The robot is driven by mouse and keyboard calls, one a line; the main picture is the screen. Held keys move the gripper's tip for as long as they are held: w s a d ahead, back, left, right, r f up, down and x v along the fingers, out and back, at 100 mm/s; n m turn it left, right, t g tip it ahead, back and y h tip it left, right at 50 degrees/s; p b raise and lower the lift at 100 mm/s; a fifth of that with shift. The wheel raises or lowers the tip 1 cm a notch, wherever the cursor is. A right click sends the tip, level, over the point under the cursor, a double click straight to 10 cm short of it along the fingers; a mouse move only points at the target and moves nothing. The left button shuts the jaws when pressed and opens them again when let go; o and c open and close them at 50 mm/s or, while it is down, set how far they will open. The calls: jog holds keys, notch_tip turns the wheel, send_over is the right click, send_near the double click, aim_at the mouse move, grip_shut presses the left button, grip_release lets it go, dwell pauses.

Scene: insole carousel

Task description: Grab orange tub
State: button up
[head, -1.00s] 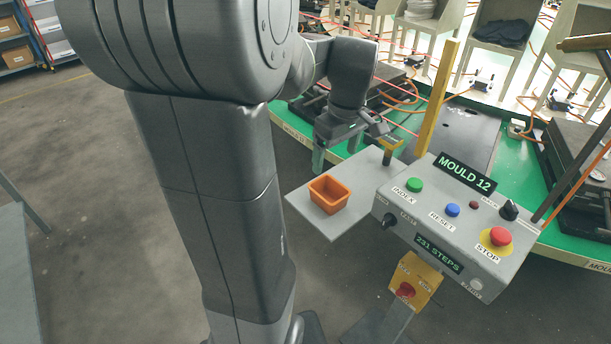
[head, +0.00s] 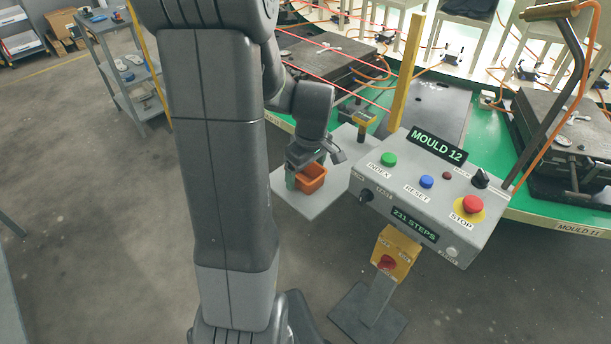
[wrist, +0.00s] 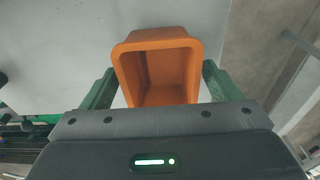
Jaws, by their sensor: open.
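The orange tub (head: 312,180) stands on a small grey shelf plate (head: 310,208) beside the control box. It is an open-topped, roughly rectangular tub and looks empty in the wrist view (wrist: 158,38). My gripper (head: 306,174) is down at the tub, partly covering it in the head view. In the wrist view my gripper (wrist: 160,88) has its two green fingers apart, one on each side of the tub. The fingers look clear of the walls, though contact is hard to judge.
The control box (head: 425,195) with buttons stands right of the plate. A yellow post (head: 407,75) rises behind it. The green carousel edge (head: 530,200) with moulds lies beyond. A grey shelf cart (head: 125,75) stands at the back left.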

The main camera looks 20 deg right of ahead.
jog(key=shift+f, duration=0.35)
jog(key=shift+c, duration=0.2)
jog(key=c, duration=1)
jog(key=shift+r, duration=0.1)
